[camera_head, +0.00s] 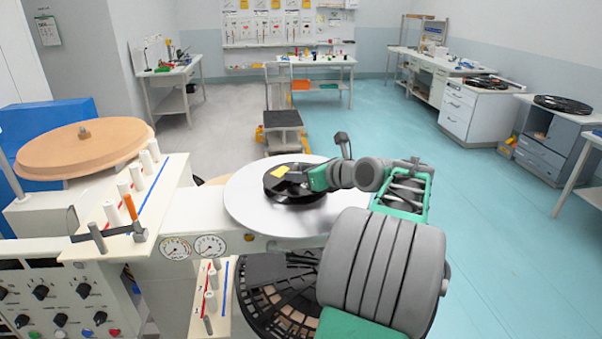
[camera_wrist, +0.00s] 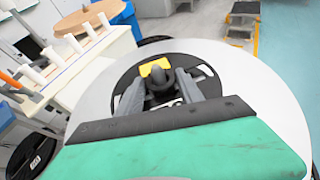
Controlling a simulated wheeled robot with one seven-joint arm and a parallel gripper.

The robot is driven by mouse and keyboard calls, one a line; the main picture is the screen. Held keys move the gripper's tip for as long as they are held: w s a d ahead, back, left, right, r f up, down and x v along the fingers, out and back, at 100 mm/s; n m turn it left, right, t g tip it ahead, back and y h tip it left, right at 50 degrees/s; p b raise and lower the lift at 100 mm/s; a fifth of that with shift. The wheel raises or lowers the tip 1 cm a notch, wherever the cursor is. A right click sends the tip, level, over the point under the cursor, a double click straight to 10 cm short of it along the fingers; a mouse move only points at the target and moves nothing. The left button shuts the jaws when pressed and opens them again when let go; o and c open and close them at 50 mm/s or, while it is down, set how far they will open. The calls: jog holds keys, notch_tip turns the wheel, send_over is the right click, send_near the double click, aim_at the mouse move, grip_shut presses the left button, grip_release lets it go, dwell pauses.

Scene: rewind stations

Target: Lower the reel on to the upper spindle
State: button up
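The reel (camera_head: 279,190) is a flat black disc with a yellow label, over the middle of the large silver round plate (camera_head: 248,213) of the machine. It also shows in the wrist view (camera_wrist: 122,82). My gripper (camera_head: 292,178) reaches in from the right. In the wrist view its two fingers (camera_wrist: 160,88) stand on either side of the dark hub at the reel's centre and appear closed on it. The reel looks about level and centred. The upper spindle is hidden under the reel and gripper. I cannot tell whether the reel touches the plate.
A tan wooden disc (camera_head: 85,147) and a panel with white pegs (camera_head: 160,185) stand left of the plate. A dark slotted disc (camera_head: 270,290) lies below it. A step stool (camera_head: 283,120) is behind.

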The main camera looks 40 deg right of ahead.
jog(key=o, duration=0.4)
jog(key=shift+s, duration=0.1)
jog(key=v, duration=1.1)
jog(key=shift+s+r, duration=0.25)
jog(key=shift+s, duration=0.1)
